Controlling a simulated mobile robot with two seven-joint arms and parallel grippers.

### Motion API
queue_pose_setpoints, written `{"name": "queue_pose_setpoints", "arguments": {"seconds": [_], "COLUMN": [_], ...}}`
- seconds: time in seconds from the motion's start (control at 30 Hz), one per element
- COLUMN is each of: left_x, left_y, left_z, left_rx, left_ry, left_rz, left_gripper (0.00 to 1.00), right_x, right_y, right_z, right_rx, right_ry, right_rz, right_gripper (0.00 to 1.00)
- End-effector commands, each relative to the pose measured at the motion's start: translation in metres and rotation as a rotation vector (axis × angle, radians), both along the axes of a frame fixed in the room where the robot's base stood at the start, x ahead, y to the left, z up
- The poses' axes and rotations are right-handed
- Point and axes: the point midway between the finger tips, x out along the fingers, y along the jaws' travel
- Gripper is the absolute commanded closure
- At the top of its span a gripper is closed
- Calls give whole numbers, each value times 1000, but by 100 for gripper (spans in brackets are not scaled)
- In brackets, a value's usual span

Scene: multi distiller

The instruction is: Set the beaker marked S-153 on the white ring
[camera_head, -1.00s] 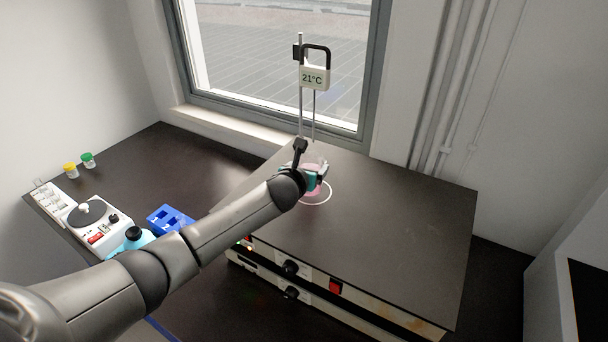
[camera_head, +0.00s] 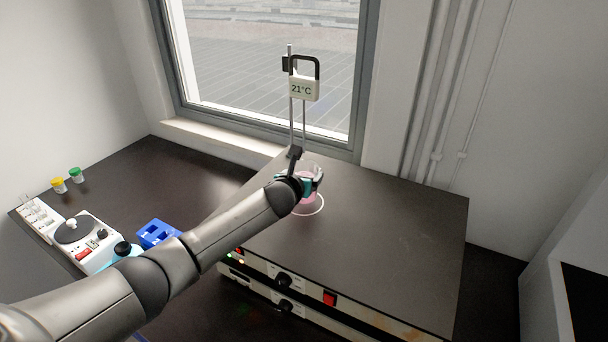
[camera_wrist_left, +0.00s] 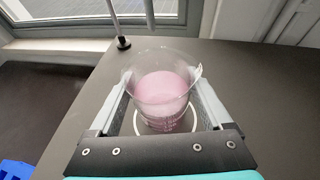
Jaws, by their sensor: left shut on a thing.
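A clear beaker with pink liquid (camera_wrist_left: 161,90) is between the fingers of my left gripper (camera_wrist_left: 160,101), which is shut on it. The marking on the beaker is too small to read. In the head view the beaker (camera_head: 306,198) is upright and partly hidden by my left gripper (camera_head: 308,183). The white ring (camera_head: 322,207) lies on the dark top of the hotplate. In the wrist view the ring (camera_wrist_left: 138,124) shows around the lower part of the beaker. I cannot tell whether the beaker's base touches the plate. My right gripper is not in view.
A thermometer reading 21°C (camera_head: 304,89) hangs on a thin stand behind the beaker. The hotplate top (camera_head: 400,235) is clear to the right. A white device (camera_head: 80,236), a blue rack (camera_head: 157,233) and two capped vials (camera_head: 67,180) stand at left.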

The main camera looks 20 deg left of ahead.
Motion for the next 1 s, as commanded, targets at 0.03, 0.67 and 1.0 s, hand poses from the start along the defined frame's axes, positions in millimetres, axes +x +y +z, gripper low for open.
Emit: {"name": "queue_pose_setpoints", "arguments": {"seconds": [0.03, 0.67, 1.0], "left_x": [1, 1, 1], "left_y": [0, 0, 0], "left_z": [0, -11, -17], "left_rx": [0, 1, 0], "left_ry": [-3, -3, -3], "left_rz": [-1, -1, -1], "left_gripper": [95, 95, 95], "right_x": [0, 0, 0], "right_y": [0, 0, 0], "right_z": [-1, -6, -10], "right_rx": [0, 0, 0], "right_ry": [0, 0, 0], "right_rz": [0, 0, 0], "right_gripper": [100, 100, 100]}}
